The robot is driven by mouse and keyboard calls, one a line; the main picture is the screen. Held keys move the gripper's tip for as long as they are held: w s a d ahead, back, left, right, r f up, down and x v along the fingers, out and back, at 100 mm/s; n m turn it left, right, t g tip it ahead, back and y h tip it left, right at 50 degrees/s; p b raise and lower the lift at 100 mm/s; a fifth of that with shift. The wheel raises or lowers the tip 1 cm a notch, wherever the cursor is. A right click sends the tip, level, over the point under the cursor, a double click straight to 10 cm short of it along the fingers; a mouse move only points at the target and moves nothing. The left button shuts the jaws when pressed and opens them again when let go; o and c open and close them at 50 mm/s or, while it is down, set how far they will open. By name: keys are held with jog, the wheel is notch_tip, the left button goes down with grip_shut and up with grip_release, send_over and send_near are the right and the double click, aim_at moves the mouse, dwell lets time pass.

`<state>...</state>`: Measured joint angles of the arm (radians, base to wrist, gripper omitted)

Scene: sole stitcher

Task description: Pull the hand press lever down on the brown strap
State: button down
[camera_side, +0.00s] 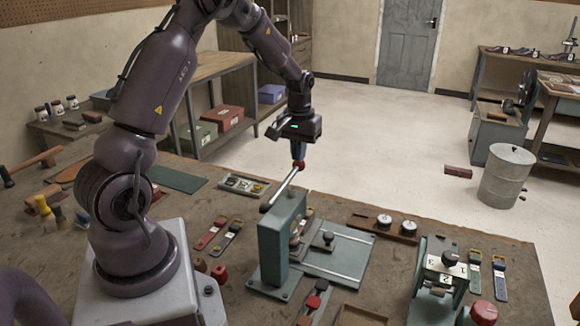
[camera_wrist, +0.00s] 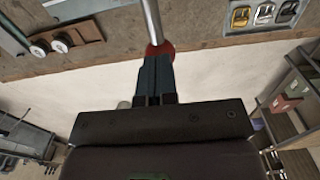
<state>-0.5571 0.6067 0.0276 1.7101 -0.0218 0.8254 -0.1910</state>
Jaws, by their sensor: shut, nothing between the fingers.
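The green hand press (camera_side: 283,243) stands on the bench in the side view. Its silver lever (camera_side: 282,188) slants up to the right from the top of the press and ends in a red knob (camera_side: 298,168). My gripper (camera_side: 299,160) points down at the knob, fingers shut and empty. The wrist view shows the fingertips (camera_wrist: 155,60) against or just in front of the red knob (camera_wrist: 161,49), with the silver lever (camera_wrist: 152,20) beyond. I cannot tell if they touch.
A green plate with a dark knobbed block (camera_side: 323,241) lies right of the press. Red and grey straps (camera_side: 211,233) lie to its left. A buckle tray (camera_side: 245,185) and a wooden holder with white-topped dials (camera_side: 384,222) sit behind. Another green machine (camera_side: 440,278) stands at right.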

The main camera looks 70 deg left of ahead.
jog(key=shift+f, duration=0.4)
jog(key=shift+w+a+f, duration=0.1)
jog(key=shift+f, duration=2.65)
jog(key=shift+s+r, duration=0.2)
jog(key=shift+r, duration=6.4)
